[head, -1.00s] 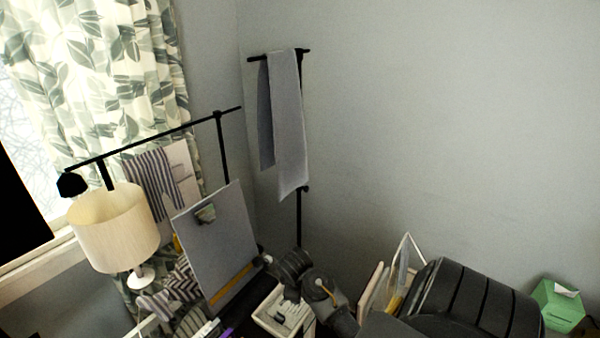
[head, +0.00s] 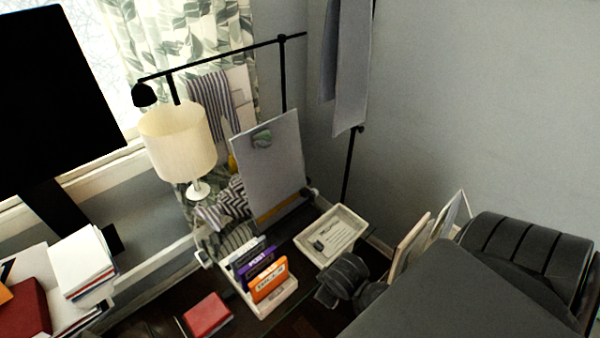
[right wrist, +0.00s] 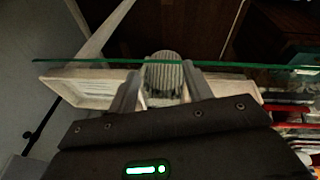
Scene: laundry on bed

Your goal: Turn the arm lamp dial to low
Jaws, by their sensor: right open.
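A cream-shaded lamp (head: 178,142) on a thin white base stands by the window. A black rod (head: 225,58) with a small black head (head: 143,95) at its left end runs above it. I cannot tell which is the arm lamp, and I cannot make out a dial in the head view. My right gripper (right wrist: 160,82) is open in the right wrist view. A pale ribbed rounded thing (right wrist: 165,72) shows between its fingers; contact is unclear. My left gripper is out of view.
A glass edge (right wrist: 75,62) crosses the right wrist view, beside a pale tray (right wrist: 68,90). In the head view, a grey board (head: 268,170), a cream tray (head: 350,222) and a holder of colored boxes (head: 280,304) crowd the area. A large black panel (head: 55,100) stands left.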

